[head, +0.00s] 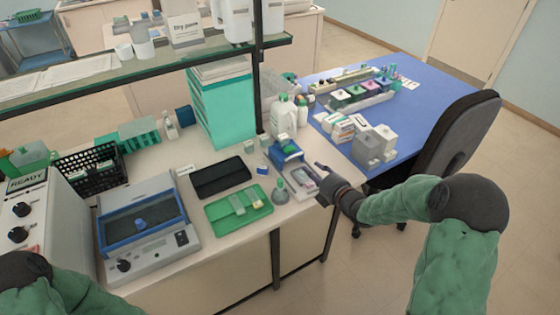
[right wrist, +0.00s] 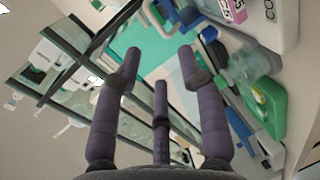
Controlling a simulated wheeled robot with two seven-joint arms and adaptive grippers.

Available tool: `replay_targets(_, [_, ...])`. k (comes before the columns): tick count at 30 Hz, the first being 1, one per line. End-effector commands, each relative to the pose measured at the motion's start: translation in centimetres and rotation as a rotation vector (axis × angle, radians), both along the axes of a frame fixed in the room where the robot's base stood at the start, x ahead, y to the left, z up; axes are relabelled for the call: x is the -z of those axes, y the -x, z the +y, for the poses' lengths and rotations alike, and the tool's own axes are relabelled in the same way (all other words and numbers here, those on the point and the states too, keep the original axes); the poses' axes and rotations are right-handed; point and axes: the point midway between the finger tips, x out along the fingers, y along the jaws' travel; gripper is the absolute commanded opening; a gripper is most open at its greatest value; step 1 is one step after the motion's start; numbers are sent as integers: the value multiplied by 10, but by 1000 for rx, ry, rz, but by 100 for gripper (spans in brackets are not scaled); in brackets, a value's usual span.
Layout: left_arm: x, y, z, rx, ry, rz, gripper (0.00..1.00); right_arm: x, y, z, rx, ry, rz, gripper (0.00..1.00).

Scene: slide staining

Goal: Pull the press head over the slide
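The press stands near the front right corner of the bench, with a blue press head (head: 286,152) at its back and a light grey base (head: 298,192) reaching forward. A small pale piece that may be the slide (head: 305,181) lies on the base; it is too small to be sure. My right gripper (head: 322,171) is just right of the base, near its front end; I cannot tell whether it touches. In the right wrist view the fingers of my right gripper (right wrist: 159,66) are spread, with nothing held between them. My left gripper is out of view.
A squeeze bottle (head: 280,193) stands close left of the press. A green tray (head: 222,227) with pale slides, a black case (head: 219,177) and a blue-lidded machine (head: 148,255) lie further left. White bottles (head: 283,116) stand behind. A chair (head: 455,135) is right.

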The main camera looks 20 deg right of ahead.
Motion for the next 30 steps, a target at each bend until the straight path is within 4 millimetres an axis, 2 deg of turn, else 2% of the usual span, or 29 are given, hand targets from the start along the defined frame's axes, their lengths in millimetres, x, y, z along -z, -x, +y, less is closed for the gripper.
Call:
replay_targets(4, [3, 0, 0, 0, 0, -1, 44, -3, -3, -3, -9, 39, -17, 40])
replay_targets(8, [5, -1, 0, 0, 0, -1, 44, 0, -17, -1, -11, 36, -18, 40])
replay_targets(21, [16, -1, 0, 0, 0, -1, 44, 16, -87, 5, -9, 35, -16, 40])
replay_targets(30, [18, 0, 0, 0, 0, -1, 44, 19, -104, 6, -7, 34, -15, 40])
